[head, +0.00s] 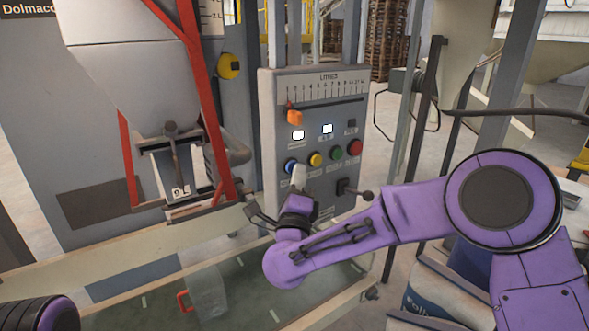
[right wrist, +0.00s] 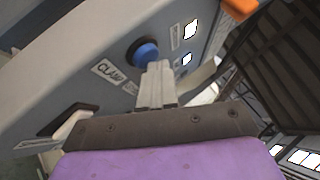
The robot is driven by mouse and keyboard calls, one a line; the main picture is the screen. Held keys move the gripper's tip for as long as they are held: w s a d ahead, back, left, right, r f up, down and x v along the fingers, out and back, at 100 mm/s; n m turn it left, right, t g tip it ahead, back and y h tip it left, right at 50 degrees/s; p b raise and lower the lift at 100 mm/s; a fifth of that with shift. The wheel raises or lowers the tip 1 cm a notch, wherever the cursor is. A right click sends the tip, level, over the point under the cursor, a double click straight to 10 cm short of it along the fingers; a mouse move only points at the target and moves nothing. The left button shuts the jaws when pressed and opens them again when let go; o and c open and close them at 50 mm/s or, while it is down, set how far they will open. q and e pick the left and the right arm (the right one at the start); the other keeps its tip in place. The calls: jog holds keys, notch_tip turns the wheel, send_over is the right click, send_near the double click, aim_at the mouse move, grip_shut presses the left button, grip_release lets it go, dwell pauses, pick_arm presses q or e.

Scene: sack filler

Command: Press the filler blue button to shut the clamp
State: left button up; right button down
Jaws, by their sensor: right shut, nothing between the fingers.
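The blue button (head: 290,166) is at the left of a row of coloured buttons on the grey control panel (head: 270,110). In the right wrist view the blue button (right wrist: 143,52) stands out from the panel beside a label reading CLAMP (right wrist: 108,72). My right gripper (head: 299,172) is shut and empty, its fingers pointing at the panel close to the button's lower right. In the right wrist view its fingertips (right wrist: 158,68) overlap the button's edge; I cannot tell whether they touch. My left gripper is out of view.
Yellow (head: 315,159), green (head: 336,153) and red (head: 354,147) buttons sit right of the blue one. A black lever (head: 355,190) sticks out below them. The filler spout (head: 178,170) between red bars is at left. A pale rail (head: 120,259) runs below the panel.

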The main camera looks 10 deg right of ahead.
jog(key=shift+s+d, duration=0.3)
jog(key=shift+s, duration=0.55)
jog(key=shift+s+b, duration=0.1)
jog(key=shift+b, duration=0.2)
jog(key=s, duration=0.1)
jog(key=s+d, duration=0.1)
jog(key=s, duration=0.1)
jog(key=s+d+b, duration=0.1)
jog(key=s, duration=0.1)
jog(key=shift+s, duration=0.2)
